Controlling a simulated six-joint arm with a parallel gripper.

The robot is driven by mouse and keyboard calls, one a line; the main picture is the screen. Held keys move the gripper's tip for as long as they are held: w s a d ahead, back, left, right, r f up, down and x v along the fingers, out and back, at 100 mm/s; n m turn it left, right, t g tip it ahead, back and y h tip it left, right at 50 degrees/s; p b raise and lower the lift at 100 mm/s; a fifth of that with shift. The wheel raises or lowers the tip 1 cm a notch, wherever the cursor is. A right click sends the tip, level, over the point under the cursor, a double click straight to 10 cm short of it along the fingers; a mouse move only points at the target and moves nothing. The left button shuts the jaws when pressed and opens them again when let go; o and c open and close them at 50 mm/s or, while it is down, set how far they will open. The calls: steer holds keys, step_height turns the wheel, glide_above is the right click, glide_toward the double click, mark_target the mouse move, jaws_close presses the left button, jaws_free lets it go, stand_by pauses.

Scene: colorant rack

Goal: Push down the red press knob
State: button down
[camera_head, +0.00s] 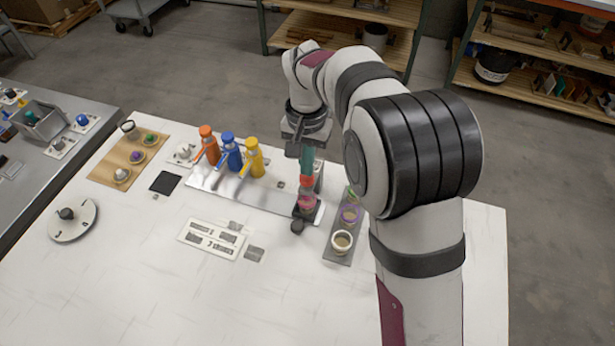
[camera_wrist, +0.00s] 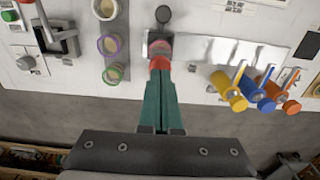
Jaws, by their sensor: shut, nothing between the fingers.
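The red press knob (camera_head: 306,181) is at the tips of my gripper's teal fingers, above a small pink-rimmed cup (camera_head: 306,202). My gripper (camera_head: 306,174) is shut and empty, pointing down at the knob. In the wrist view the closed fingertips (camera_wrist: 160,74) overlap the near edge of the red knob (camera_wrist: 159,63); I cannot tell whether they touch it. The pink cup (camera_wrist: 158,47) shows just beyond it, on a dark holder. The fingers hide part of the knob.
Orange (camera_head: 208,145), blue (camera_head: 229,151) and yellow (camera_head: 253,157) bottles stand left on a metal strip (camera_head: 237,188). A grey tray (camera_head: 342,250) with several ringed cups lies to the right. A white slotted panel (camera_head: 212,239) lies in front. The table's front is mostly clear.

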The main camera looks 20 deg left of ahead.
steer(key=shift+r, duration=2)
steer(key=shift+s+d+r, duration=0.1)
steer(key=shift+d+r, duration=0.1)
steer(key=shift+d, duration=0.1)
steer(key=s+d+r+m, duration=0.2)
steer(key=s+d+r, duration=0.25)
steer(key=d, duration=0.45)
steer(key=s+d+f+m+y, duration=0.1)
steer(key=s+d, duration=0.4)
steer(key=s, duration=0.5)
steer(key=s+d+f+m, duration=0.1)
steer(key=s+d+m, duration=0.1)
steer(key=s+d, duration=0.4)
steer(key=s, duration=0.4)
steer(key=shift+s+d+f+m+y, duration=0.25)
steer(key=shift+f+m+y, duration=0.05)
steer(key=shift+f+y, duration=0.1)
